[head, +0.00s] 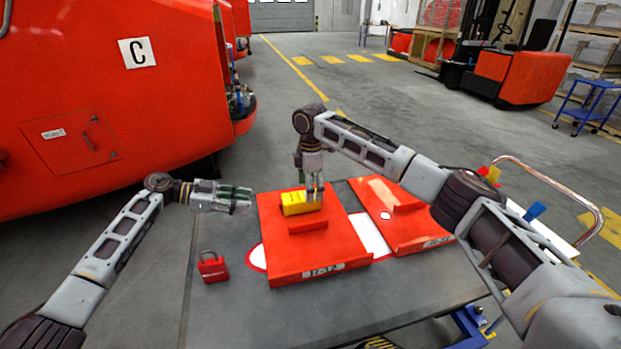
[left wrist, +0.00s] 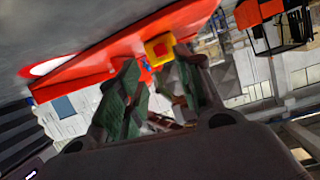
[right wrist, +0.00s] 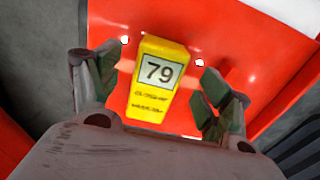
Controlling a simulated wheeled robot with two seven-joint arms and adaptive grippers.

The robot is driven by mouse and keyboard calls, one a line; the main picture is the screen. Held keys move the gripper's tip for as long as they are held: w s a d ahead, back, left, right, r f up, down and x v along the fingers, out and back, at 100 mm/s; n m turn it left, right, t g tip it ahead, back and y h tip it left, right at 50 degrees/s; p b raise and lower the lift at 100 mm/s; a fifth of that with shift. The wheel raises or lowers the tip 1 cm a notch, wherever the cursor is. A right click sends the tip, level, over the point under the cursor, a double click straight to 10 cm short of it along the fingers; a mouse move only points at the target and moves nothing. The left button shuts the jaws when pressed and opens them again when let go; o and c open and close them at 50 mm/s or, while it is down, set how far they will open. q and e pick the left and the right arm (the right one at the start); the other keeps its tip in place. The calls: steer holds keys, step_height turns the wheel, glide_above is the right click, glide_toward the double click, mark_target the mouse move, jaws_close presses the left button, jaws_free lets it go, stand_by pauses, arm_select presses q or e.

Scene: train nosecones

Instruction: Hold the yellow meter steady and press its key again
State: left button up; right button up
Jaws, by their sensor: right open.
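The yellow meter (head: 294,204) lies on the left red panel (head: 280,258) on the grey table. In the right wrist view the meter (right wrist: 156,82) shows a white display reading 79 and lines of small print. My right gripper (head: 314,198) is over the meter from above; its fingers (right wrist: 160,105) are open, one to each side, with gaps. My left gripper (head: 250,201) is open and empty, left of the meter and pointing towards it. In the left wrist view the meter (left wrist: 159,47) shows a reddish square on its near face, beyond the fingertips (left wrist: 155,65).
A red padlock (head: 212,268) stands on the table (head: 225,310) at the left. A second red panel (head: 400,225) lies to the right, with a white area between the panels. A large red train nosecone (head: 90,60) rises behind left.

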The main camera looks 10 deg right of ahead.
steer(key=shift+f, duration=2.25)
steer(key=shift+c, duration=0.2)
steer(key=c, duration=1.3)
steer(key=shift+c, duration=0.2)
arm_select(q)
steer(key=shift+r, duration=0.15)
jaws_close()
arm_select(e)
steer(key=shift+f, duration=0.1)
steer(key=shift+s, duration=0.1)
arm_select(q)
steer(key=shift+m, duration=0.3)
arm_select(e)
steer(key=shift+f, duration=0.1)
